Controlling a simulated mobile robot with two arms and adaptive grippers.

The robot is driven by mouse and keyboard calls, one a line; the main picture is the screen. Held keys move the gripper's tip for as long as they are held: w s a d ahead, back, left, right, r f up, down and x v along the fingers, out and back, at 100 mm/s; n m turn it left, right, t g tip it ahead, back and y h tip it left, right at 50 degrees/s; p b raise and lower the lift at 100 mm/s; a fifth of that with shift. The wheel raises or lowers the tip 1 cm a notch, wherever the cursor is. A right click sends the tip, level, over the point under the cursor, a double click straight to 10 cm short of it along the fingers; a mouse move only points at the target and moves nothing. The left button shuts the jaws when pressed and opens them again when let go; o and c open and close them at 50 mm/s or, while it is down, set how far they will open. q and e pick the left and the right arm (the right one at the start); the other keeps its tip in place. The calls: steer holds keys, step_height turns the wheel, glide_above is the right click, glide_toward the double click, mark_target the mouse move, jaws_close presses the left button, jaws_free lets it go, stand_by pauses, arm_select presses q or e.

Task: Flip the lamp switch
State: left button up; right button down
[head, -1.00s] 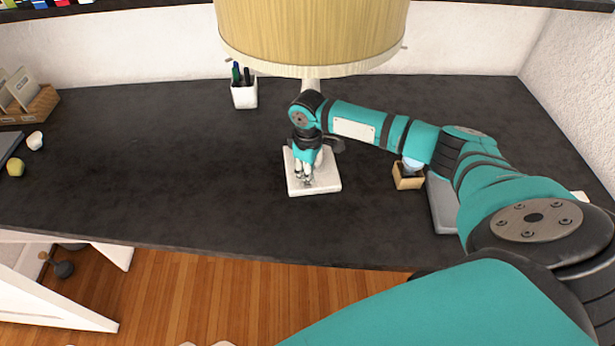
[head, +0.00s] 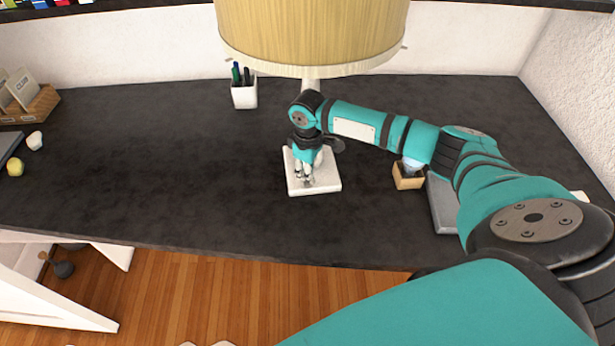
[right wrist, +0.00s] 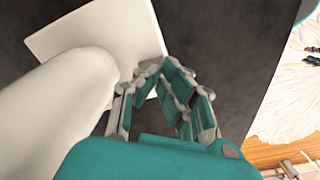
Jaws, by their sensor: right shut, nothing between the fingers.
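The lamp has a large yellowish shade (head: 312,35) at the top middle of the head view and a white square base (head: 318,185) on the dark desk. Its thick white stem (right wrist: 60,110) fills the left of the right wrist view, beside the base (right wrist: 100,30). My right gripper (head: 306,180) is shut and empty, pointing down over the base; the arm hides much of the stem. In the right wrist view its fingers (right wrist: 168,75) are close to the base's edge and beside the stem; I cannot tell if they touch. The switch itself is not distinguishable. My left gripper is not in view.
A white pen cup (head: 244,95) stands behind to the left. A small wooden box (head: 408,181) and a grey flat object (head: 441,205) lie right, close under my arm. The desk (head: 150,165) is clear left of the lamp.

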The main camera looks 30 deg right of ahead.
mark_target(308, 184)
steer(key=shift+s+f+b, duration=0.1)
steer(key=shift+f+b, duration=0.3)
steer(key=shift+f, duration=0.85)
stand_by(0.5)
step_height(308, 184, up, 7)
steer(key=p, duration=0.8)
stand_by(0.5)
